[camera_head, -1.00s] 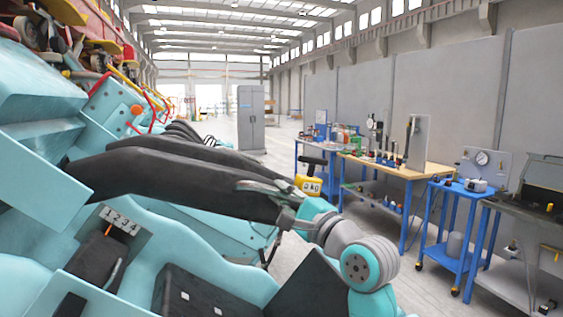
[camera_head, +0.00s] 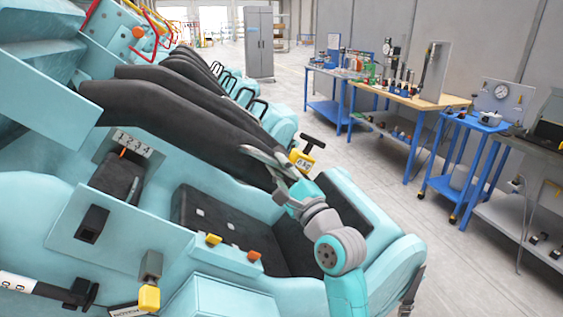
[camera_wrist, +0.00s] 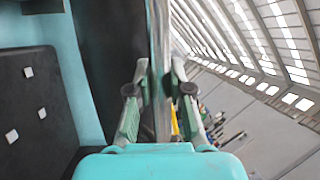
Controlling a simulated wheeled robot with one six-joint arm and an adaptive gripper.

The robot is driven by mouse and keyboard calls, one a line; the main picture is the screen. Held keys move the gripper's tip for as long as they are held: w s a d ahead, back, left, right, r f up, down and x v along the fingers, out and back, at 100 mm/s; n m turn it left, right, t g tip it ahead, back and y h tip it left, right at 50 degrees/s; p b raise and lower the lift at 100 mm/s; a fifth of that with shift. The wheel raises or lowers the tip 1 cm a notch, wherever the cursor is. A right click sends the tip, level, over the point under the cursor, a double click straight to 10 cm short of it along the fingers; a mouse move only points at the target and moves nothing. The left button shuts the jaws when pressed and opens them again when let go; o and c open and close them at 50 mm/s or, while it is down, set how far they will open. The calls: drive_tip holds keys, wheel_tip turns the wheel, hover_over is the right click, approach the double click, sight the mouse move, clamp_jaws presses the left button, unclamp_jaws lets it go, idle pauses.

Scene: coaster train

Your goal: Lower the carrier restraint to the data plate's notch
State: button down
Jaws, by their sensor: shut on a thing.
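The restraint (camera_head: 195,135) is a long black padded bar, slanting from its pivot at left down to the right over the seat. My gripper (camera_head: 280,172) is shut on the grey bar (camera_wrist: 161,65) at its free end, above the seat's right side. A numbered plate (camera_head: 138,142) reading 1 to 4 is beside the pivot, with an orange pointer (camera_head: 122,153) just below its left digits; the exact notch is too small to tell. Another lettered plate (camera_head: 126,311) is cut off at the bottom edge; its text is unreadable. I cannot tell which is the data plate.
A yellow gauge (camera_head: 301,160) with a black T-handle is close behind my gripper. The black seat (camera_head: 220,222) is below the restraint. Yellow (camera_head: 213,239) and orange (camera_head: 254,256) knobs are at its front. Workbenches (camera_head: 410,97) stand at right across open floor.

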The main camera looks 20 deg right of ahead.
drive_tip(key=shift+f, duration=0.15)
drive_tip(key=c, duration=1.1)
unclamp_jaws()
drive_tip(key=shift+o, duration=0.2)
drive_tip(key=v, duration=1.2)
drive_tip(key=s+f+n+g+h, duration=0.2)
drive_tip(key=s+f+n+h, duration=0.15)
drive_tip(key=s+f, duration=0.6)
drive_tip(key=s+f+n+g+h, duration=0.15)
drive_tip(key=s+f+n, duration=0.35)
drive_tip(key=f, duration=0.7)
drive_tip(key=s+f+n+g, duration=0.1)
drive_tip(key=s+n, duration=0.3)
drive_tip(key=s, duration=0.5)
drive_tip(key=s+a+f+n+g, duration=0.1)
drive_tip(key=s+f+n, duration=0.2)
drive_tip(key=s, duration=0.6)
drive_tip(key=s+a+f+n+g, duration=0.1)
drive_tip(key=s+f+n, duration=0.1)
drive_tip(key=s+n, duration=0.5)
drive_tip(key=s, duration=0.3)
drive_tip(key=shift+f, duration=0.35)
